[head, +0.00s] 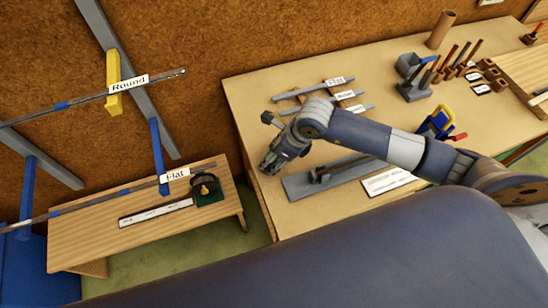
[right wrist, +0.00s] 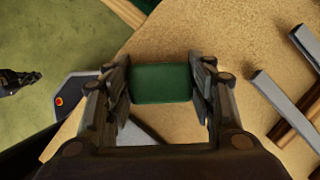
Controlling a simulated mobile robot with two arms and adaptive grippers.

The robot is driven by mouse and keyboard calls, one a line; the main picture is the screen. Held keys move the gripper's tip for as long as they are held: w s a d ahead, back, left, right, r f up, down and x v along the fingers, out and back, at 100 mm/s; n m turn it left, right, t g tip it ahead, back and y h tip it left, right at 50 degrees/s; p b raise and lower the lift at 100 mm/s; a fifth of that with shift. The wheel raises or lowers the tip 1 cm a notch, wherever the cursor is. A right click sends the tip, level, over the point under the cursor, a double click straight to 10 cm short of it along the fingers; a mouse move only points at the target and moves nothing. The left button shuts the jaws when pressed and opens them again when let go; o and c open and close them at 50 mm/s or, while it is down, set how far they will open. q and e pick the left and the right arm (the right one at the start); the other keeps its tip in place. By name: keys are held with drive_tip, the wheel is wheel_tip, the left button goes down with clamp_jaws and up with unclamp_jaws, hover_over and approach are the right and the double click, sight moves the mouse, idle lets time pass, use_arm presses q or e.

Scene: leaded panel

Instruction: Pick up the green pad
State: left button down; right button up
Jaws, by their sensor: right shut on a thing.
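The green pad (right wrist: 162,84) is a dark green rectangular block between the fingers of my right gripper (right wrist: 160,88) in the right wrist view. Both fingers press on its sides, left and right. In the head view my right gripper (head: 269,163) is at the left edge of the large workbench (head: 252,110), and the pad is too small to make out there. Whether the pad touches the bench top is not clear. A dark shape like my left gripper (right wrist: 18,81) shows at the left edge of the right wrist view, too small to read its jaws.
Grey bars (head: 302,91) lie on wooden strips beyond my right gripper. A grey plate (head: 300,185) lies on the bench below the arm. A low wooden bench (head: 90,225) at left bears a black-and-yellow item on a green base (head: 210,198). Labelled rods cross above it.

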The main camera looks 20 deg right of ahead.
drive_tip(key=shift+r, duration=0.15)
drive_tip(key=shift+r+b, duration=0.5)
drive_tip(key=shift+s+a+r+b, duration=0.1)
drive_tip(key=shift+s+r+b, duration=0.2)
drive_tip(key=shift+r, duration=0.2)
drive_tip(key=shift+s+r+b, duration=0.2)
drive_tip(key=shift+r+b, duration=0.2)
drive_tip(key=shift+r, duration=0.1)
drive_tip(key=s+a+b, duration=0.1)
drive_tip(key=s, duration=0.3)
drive_tip(key=s+b, duration=0.1)
drive_tip(key=s, duration=0.2)
drive_tip(key=s+a+r+b, duration=0.1)
drive_tip(key=s+b, duration=0.1)
drive_tip(key=s, duration=0.2)
drive_tip(key=shift+s+a, duration=0.35)
drive_tip(key=shift+s+a+r+p, duration=0.1)
drive_tip(key=shift+s+r+p, duration=0.55)
drive_tip(key=shift+p, duration=0.45)
drive_tip(key=shift+s+a+f+p, duration=0.15)
drive_tip(key=shift+s+f+p, duration=0.05)
drive_tip(key=shift+s+p, duration=0.6)
drive_tip(key=shift+f, duration=0.1)
